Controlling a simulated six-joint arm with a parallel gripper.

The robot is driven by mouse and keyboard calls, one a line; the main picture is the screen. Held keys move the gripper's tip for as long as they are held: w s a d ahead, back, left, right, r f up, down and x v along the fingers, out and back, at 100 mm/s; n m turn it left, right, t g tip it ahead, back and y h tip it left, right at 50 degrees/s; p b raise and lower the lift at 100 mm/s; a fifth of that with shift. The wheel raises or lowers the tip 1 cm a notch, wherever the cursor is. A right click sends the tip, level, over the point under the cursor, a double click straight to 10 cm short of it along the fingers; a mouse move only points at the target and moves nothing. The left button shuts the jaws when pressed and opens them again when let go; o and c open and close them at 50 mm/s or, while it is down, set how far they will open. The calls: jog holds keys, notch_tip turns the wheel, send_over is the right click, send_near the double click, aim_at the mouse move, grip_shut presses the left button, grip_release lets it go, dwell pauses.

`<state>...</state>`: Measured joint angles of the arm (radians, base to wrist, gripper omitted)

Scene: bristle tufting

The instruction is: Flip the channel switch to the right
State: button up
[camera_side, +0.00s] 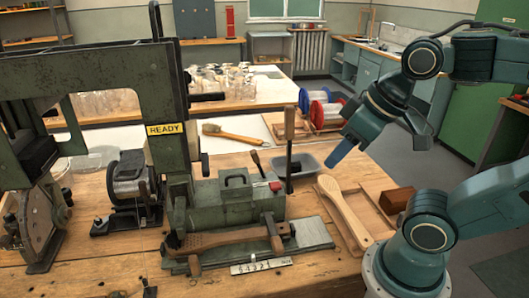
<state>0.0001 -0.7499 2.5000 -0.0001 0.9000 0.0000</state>
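A green machine box (230,204) stands on the wooden bench, with a red button (275,186) at its top right corner. A short lever with a wooden handle (257,160) rises from behind the box, tilted to the left. A taller upright lever with a wooden handle (289,122) stands at the box's right. I cannot tell which of these is the channel switch; no label shows on either. My gripper (345,148) is up and to the right of the box, apart from both levers, with its blue tip pointing down-left. It appears empty; the gap between its fingers is not clear.
A grey bin (308,184) lies behind the tall lever. A wooden paddle (345,212) lies on a tray beside a brown block (397,200). A press frame with a READY sign (166,129) rises left of the box. A numbered plate (262,265) lies in front.

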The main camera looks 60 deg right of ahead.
jog(key=shift+o, duration=1.2)
jog(key=w+d+r+m+g, duration=0.1)
jog(key=w+d+m, duration=0.1)
jog(key=w+m, duration=0.55)
jog(key=w+d+r+m+g, duration=0.1)
jog(key=w+d+m+g, duration=0.15)
jog(key=w+m, duration=0.45)
jog(key=w+d+f+m, duration=0.2)
jog(key=w+d+m, duration=0.1)
jog(key=w+m, duration=0.1)
jog(key=w+d+f+m+g, duration=0.1)
jog(key=w+d+f+m, duration=0.1)
jog(key=w+f+m, duration=0.1)
jog(key=w+d+f+m+g, duration=0.1)
jog(key=w+d+f+m, duration=0.2)
jog(key=w+m, duration=0.2)
jog(key=shift+w+d, duration=0.3)
jog(key=shift+w, duration=0.6)
jog(key=shift+w+d+f+m, duration=0.2)
jog(key=shift+w+f+m, duration=0.05)
jog(key=shift+f, duration=0.1)
jog(key=shift+f, duration=0.2)
